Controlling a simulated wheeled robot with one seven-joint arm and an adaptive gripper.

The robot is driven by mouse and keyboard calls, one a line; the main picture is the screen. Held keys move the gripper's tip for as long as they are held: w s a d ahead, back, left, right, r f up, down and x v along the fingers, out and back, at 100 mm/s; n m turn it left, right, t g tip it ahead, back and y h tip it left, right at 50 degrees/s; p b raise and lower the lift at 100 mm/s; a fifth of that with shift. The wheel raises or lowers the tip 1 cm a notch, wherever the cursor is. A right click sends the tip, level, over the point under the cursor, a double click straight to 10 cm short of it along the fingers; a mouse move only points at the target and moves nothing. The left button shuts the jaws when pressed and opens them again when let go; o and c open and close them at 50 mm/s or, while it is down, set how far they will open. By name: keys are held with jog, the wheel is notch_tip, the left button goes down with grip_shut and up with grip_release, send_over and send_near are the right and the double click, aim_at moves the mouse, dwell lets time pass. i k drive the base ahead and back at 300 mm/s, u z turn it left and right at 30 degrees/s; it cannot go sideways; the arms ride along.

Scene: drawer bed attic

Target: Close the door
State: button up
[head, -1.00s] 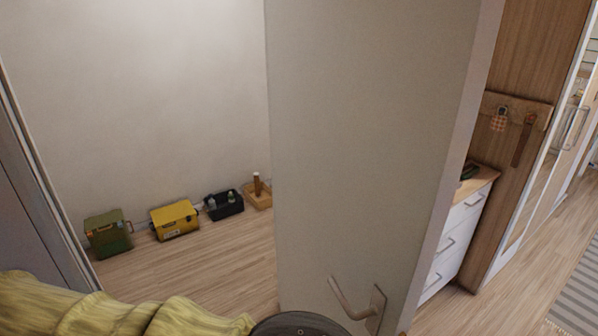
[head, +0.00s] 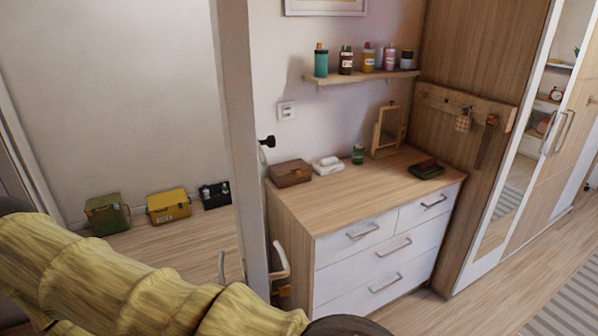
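The white door (head: 238,140) stands open and is seen almost edge-on, left of the middle of the head view. Its lever handle (head: 282,264) sticks out on the right side near the bottom. Another handle end (head: 221,266) shows on the left side. My yellow arm crosses the lower left, in front of the door's lower part. A dark rounded part of my arm shows at the bottom edge. My gripper's fingers are out of the picture, so whether they touch the door is hidden.
A white dresser (head: 366,262) with a wooden top stands close to the right of the door. A wall shelf (head: 362,77) holds several bottles. Toolboxes (head: 168,205) lie on the floor behind the door to the left. Wooden floor (head: 425,313) is free at the lower right.

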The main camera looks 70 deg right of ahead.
aim_at(230, 21)
jog(key=k, duration=1.05)
jog(key=z, duration=1.55)
jog(key=i, duration=1)
jog(key=u, duration=0.05)
